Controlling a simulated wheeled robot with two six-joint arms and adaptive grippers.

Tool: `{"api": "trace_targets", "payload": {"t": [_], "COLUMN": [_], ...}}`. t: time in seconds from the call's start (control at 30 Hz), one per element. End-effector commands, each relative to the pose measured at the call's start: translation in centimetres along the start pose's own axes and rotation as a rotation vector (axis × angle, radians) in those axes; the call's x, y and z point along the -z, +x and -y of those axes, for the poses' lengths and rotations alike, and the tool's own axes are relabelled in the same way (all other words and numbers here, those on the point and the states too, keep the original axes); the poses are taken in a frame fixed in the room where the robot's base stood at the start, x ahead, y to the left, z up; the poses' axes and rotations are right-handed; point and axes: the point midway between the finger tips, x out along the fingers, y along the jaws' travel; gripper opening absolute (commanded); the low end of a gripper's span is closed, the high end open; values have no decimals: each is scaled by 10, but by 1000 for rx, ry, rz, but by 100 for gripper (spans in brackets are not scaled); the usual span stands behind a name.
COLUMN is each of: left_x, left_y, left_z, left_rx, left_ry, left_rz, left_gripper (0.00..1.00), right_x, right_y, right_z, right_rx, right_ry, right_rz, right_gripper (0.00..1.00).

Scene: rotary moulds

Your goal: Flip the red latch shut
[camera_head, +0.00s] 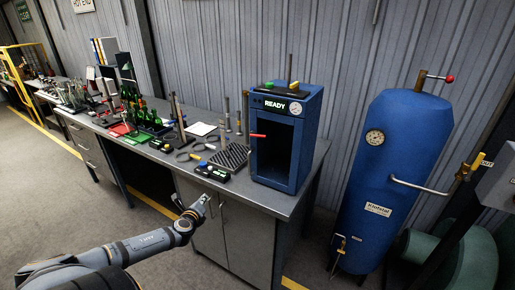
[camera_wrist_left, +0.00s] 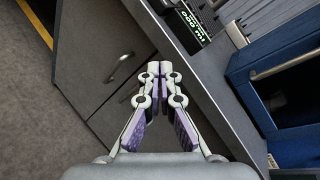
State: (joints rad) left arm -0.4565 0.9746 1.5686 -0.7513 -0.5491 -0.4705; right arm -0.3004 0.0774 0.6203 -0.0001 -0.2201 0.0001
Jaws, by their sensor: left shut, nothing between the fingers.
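The red latch (camera_head: 257,136) is a small red lever at the left front edge of the blue box (camera_head: 305,110), which stands on the workbench. It sticks out sideways to the left, roughly level. The box has a dark front opening and a lit READY sign. My left gripper (camera_head: 203,200) is in front of the bench, below and left of the latch and apart from it. In the left wrist view my left gripper (camera_wrist_left: 160,68) is shut and empty, with the cabinet doors behind it. Part of the blue box (camera_wrist_left: 240,68) shows at the right there. My right gripper is not in view.
The workbench (camera_head: 283,205) carries pliers, green bottles and a black ribbed block (camera_head: 230,155) left of the box. A large blue tank (camera_head: 395,165) with a gauge stands to the right. The floor (camera_head: 40,185) in front of the bench is clear.

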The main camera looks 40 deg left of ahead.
Motion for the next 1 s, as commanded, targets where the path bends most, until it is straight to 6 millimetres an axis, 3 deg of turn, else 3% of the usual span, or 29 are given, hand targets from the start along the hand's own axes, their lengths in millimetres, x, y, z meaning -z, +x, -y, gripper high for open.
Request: {"api": "trace_targets", "payload": {"t": [0.03,0.1,0.2,0.33,0.5,0.8,1.0], "left_x": [-9,-16,-16,-9,-5,-5,1], "left_y": [-2,-12,-33,-58,-73,-72,-56], "left_z": [43,98,163,214,238,238,241], "left_rx": [96,217,368,500,564,565,562], "left_ry": [110,250,409,538,596,595,592], "left_rz": [14,38,73,106,124,125,129], "left_gripper": [0,0,0,0,0,0,0], "right_x": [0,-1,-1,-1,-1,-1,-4], "right_y": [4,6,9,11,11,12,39], "right_z": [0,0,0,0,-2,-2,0], "right_rx": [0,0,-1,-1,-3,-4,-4], "right_ry": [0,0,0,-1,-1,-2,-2], "right_rz": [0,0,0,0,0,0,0], "right_gripper": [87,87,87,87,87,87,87]}}
